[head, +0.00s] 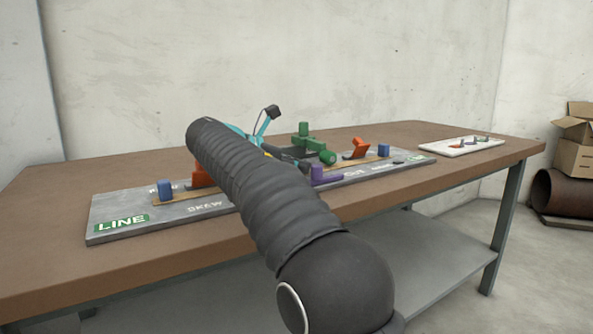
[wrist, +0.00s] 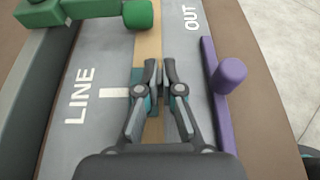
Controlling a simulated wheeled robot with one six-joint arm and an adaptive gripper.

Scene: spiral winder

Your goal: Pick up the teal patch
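In the wrist view the teal patch (wrist: 137,76) lies across the tan strip (wrist: 149,45), partly covered by my fingers. I cannot tell whether something is held in that gap. In the head view my dark arm crosses the grey board (head: 105,211), and I cannot make out the patch.
Beside the patch are a purple piece (wrist: 232,76) at right and a green piece (wrist: 85,8) at upper left. Blue (head: 165,189) and orange (head: 356,149) pieces stand on the board. A white board (head: 452,147) lies farther right on the brown table (head: 50,250).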

